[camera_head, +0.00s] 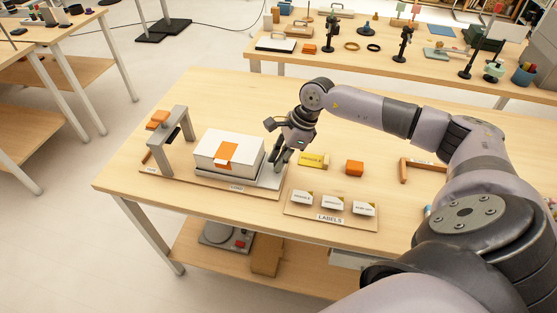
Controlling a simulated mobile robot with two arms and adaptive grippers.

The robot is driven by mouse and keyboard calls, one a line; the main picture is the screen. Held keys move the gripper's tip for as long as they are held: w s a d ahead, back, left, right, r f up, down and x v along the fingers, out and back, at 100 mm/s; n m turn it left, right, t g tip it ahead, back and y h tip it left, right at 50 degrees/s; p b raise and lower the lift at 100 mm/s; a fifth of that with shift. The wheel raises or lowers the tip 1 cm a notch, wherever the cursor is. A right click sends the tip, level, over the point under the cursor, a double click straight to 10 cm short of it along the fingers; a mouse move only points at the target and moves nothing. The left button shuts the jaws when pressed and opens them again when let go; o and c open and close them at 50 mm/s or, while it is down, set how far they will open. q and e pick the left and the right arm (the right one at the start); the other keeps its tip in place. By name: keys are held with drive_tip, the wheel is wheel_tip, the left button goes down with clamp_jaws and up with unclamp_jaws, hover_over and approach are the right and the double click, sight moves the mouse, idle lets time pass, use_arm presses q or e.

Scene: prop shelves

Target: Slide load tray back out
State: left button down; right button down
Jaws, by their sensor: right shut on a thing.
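The load tray (269,182) is a flat light grey tray on the wooden table. A white box (228,147) with an orange patch sits on it, to the left of my gripper. My right gripper (279,162) reaches down at the tray's right end and is shut there on the tray; the exact grip point is partly hidden by the fingers. A grey gantry (167,142) with an orange block on top stands just left of the tray. My left gripper is out of view.
A label board (331,219) with several small cards lies to the right of the tray. A yellow labelled block (312,160) and an orange block (355,168) stand behind the board. The table's front left (120,182) is clear.

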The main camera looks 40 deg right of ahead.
drive_tip(key=shift+d, duration=0.15)
drive_tip(key=c, duration=1.9)
unclamp_jaws()
drive_tip(key=shift+o, duration=1.1)
drive_tip(key=shift+s+d, duration=0.1)
drive_tip(key=shift+s, duration=0.1)
drive_tip(key=shift+o, duration=0.7)
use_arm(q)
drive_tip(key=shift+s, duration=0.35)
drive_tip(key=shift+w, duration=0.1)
use_arm(e)
drive_tip(key=v, duration=1.2)
